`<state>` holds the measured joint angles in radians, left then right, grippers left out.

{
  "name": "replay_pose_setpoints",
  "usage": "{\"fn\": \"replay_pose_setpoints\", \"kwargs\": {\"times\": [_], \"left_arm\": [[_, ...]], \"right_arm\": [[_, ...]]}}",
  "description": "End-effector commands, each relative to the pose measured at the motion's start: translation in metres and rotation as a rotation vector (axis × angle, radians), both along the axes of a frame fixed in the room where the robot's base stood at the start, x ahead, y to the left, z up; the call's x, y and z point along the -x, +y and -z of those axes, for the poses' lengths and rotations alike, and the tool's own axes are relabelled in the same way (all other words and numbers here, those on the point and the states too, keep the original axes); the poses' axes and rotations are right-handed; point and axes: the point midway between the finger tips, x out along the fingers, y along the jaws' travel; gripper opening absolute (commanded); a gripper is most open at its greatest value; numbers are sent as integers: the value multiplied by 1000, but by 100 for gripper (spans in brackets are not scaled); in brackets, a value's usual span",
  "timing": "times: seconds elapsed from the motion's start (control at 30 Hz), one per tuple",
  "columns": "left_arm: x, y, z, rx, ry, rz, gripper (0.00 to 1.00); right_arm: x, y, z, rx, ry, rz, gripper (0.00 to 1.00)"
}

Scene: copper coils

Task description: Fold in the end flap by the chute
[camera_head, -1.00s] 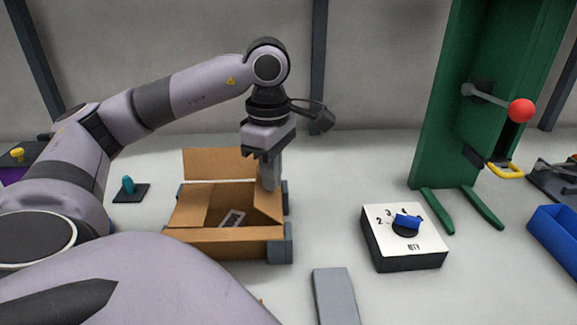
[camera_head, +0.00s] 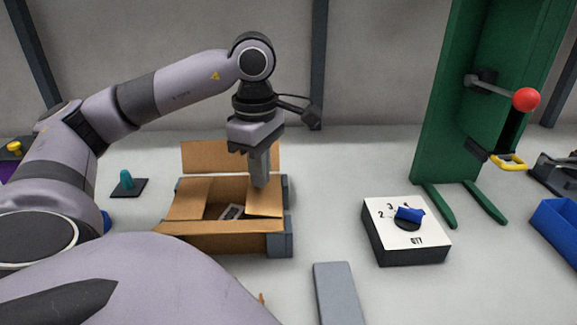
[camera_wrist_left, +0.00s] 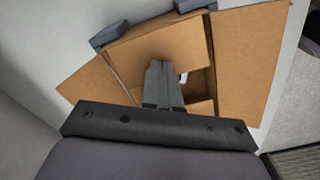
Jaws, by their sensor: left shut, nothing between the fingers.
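An open cardboard box (camera_head: 246,242) sits on the table between grey corner blocks (camera_head: 280,240). Its right end flap (camera_head: 264,203), on the side towards the green chute-like stand (camera_head: 445,120), lies folded inward over the opening; it also shows in the left wrist view (camera_wrist_left: 125,50). My left gripper (camera_head: 260,186) is shut and empty, pointing down with its fingertips at this flap, apparently touching it. In the left wrist view, the closed fingers (camera_wrist_left: 157,66) overlap the flap. The back long flap (camera_head: 215,157) stands up. My right gripper is out of view.
A small item (camera_head: 231,212) lies inside the box. A white dial box (camera_head: 405,235) stands to the right, with a blue bin (camera_head: 557,225) beyond it. A grey bar (camera_head: 338,292) lies in front. A teal peg (camera_head: 126,179) stands at left.

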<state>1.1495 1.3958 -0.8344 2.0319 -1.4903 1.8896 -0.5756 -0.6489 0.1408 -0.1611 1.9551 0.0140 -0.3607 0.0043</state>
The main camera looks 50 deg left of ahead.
Motion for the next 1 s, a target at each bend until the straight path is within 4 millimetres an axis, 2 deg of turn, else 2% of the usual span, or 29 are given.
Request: {"fn": "replay_pose_setpoints", "kwargs": {"times": [0.87,1.0], "left_arm": [[0,0,24,0,0,0,0],[0,0,22,0,0,0,0]], "right_arm": [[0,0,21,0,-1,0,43],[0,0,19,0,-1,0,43]]}}
